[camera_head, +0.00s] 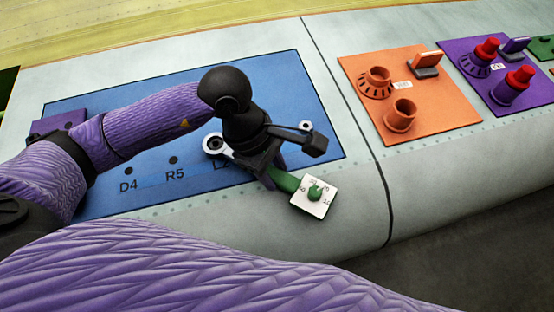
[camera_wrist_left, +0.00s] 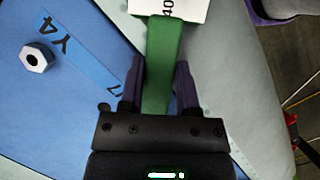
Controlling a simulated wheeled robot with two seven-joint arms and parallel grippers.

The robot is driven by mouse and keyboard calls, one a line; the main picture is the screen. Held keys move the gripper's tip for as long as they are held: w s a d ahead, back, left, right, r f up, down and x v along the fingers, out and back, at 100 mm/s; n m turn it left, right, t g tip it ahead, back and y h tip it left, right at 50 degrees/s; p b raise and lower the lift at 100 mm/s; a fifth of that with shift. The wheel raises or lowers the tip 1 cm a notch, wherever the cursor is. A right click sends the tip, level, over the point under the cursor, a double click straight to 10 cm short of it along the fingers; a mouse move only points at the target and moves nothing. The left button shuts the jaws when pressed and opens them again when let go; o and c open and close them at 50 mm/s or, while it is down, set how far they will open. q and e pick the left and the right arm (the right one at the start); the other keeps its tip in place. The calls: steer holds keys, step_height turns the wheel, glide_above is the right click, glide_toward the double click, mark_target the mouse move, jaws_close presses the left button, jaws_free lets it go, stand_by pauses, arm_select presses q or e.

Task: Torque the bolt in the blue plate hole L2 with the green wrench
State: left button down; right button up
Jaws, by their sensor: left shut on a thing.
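The blue plate (camera_head: 110,190) lies on the light grey wing surface, with labels D4, R5 and a partly covered L2 in the head view. My left gripper (camera_head: 272,170) is shut on the handle of the green wrench (camera_head: 284,182). The handle also shows between the fingers in the left wrist view (camera_wrist_left: 160,60). A white dial plate (camera_head: 313,197) sits at the handle's outer end. The wrench's metal ring end (camera_head: 214,144) appears to lie around the bolt by label L2; the gripper hides the wrench's middle. My right gripper is out of view.
Another bolt (camera_head: 305,126) stands at the plate's right, by label Y4 in the left wrist view (camera_wrist_left: 36,57). An orange plate (camera_head: 440,110) with sockets and a purple plate (camera_head: 535,92) with red-topped parts lie to the right.

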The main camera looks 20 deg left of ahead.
mark_target(267, 198)
arm_select(q)
steer(key=shift+s+m, duration=0.3)
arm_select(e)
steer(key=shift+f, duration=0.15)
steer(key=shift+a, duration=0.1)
arm_select(q)
steer(key=shift+s+a+f, duration=0.1)
steer(key=shift+s+a+f+m+g+b, duration=0.1)
steer(key=shift+s+a+m+g+b, duration=0.15)
steer(key=shift+s+m+b, duration=0.2)
steer(key=shift+s+a+f+m+g+b, duration=0.1)
steer(key=shift+s+m+g+b, duration=0.15)
steer(key=shift+s+m+b, duration=0.15)
steer(key=shift+s+a+r+m, duration=0.1)
steer(key=shift+s+m, duration=0.1)
steer(key=shift+m, duration=0.15)
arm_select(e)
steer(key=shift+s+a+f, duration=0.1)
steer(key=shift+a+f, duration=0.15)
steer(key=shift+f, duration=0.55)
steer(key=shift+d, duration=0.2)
